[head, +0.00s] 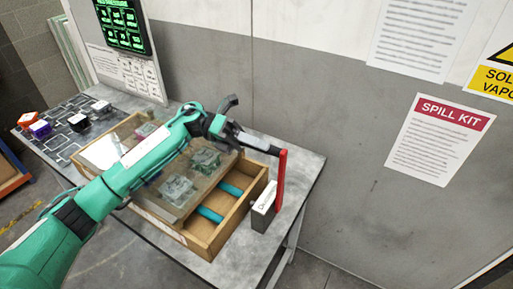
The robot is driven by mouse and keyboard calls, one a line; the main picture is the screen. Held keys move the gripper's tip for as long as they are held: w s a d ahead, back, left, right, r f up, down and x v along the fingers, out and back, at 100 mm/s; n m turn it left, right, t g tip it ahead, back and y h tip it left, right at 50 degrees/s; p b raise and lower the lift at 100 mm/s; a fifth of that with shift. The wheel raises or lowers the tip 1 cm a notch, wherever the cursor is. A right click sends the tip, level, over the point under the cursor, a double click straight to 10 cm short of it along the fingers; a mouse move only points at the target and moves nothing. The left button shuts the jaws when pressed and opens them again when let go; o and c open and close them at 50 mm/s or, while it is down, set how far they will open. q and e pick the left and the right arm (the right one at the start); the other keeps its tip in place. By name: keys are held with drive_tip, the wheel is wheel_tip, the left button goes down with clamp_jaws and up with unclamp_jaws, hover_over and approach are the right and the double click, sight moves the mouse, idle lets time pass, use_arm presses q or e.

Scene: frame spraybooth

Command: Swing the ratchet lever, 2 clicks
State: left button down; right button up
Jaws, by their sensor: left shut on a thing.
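The ratchet lever is a red upright bar (281,180) on a small dark and white block (264,206) at the right end of the table, in the head view. My left gripper (268,149) reaches in from the left over the wooden box, its fingers at the upper part of the red lever. It is shut on the lever near its top. The lever stands nearly upright. The exact finger contact is small and partly hidden. My right gripper is not in view.
A wooden box (228,232) with a clear cover, teal rods and clear containers lies under my left arm. Several small coloured blocks (78,122) sit on a patterned mat at the left. A display panel (124,27) stands behind. The table's right end (306,172) is bare.

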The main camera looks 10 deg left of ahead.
use_arm(q)
drive_tip(key=c, duration=1.3)
unclamp_jaws()
drive_tip(key=shift+w, duration=0.2)
drive_tip(key=b+v, duration=0.4)
drive_tip(key=v, duration=0.9)
drive_tip(key=shift+a+b, duration=0.4)
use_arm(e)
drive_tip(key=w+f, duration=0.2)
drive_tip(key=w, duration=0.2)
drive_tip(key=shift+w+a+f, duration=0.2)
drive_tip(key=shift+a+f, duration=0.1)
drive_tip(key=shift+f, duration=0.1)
use_arm(q)
drive_tip(key=shift+w, duration=0.1)
